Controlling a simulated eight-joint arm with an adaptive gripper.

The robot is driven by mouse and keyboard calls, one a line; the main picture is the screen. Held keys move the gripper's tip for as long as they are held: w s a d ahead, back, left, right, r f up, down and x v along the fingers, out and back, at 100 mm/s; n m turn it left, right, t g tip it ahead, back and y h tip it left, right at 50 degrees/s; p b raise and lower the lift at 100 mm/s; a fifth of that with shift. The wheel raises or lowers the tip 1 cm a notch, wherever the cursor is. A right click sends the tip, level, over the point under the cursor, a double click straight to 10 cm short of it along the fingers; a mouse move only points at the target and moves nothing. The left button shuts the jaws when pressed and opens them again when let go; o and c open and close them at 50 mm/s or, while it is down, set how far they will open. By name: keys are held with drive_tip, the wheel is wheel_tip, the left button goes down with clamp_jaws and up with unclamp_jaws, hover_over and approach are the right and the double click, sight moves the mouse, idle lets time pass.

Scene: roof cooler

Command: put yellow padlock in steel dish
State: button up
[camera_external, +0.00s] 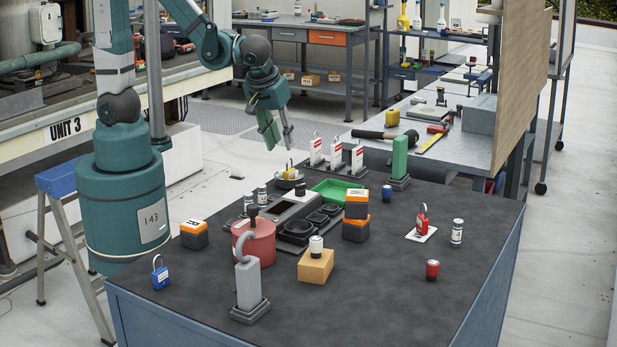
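The small yellow padlock (290,170) appears to sit in the round steel dish (289,183) at the far side of the dark table. It is small in this view, so its exact contact with the dish is hard to tell. My gripper (279,146) hangs above and slightly left of the padlock, fingers pointing down. The fingers are apart with nothing visible between them, and there is a gap between them and the padlock.
A green tray (334,191) and orange-and-black boxes (356,212) stand right of the dish. White-and-red tags (336,154) stand behind. A red padlock (422,222), a blue padlock (160,277) and a grey padlock-shaped stand (248,285) are nearer.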

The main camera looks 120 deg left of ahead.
drive_tip(key=shift+d+r, duration=0.1)
idle(0.8)
drive_tip(key=s+d+r+m+t+h, duration=0.1)
drive_tip(key=d+r+m+t+h, duration=0.1)
drive_tip(key=d+r+m, duration=0.5)
drive_tip(key=s+d+r+m+t+h, duration=0.1)
drive_tip(key=d+r+m+t+h, duration=0.1)
drive_tip(key=d+r+m+t, duration=0.3)
drive_tip(key=shift+d+r+m+h, duration=0.3)
drive_tip(key=shift+d+r+m, duration=1.2)
drive_tip(key=shift+d+m, duration=2.6)
drive_tip(key=shift+s+d+n, duration=0.1)
drive_tip(key=shift+d+n, duration=1)
drive_tip(key=shift+f, duration=0.2)
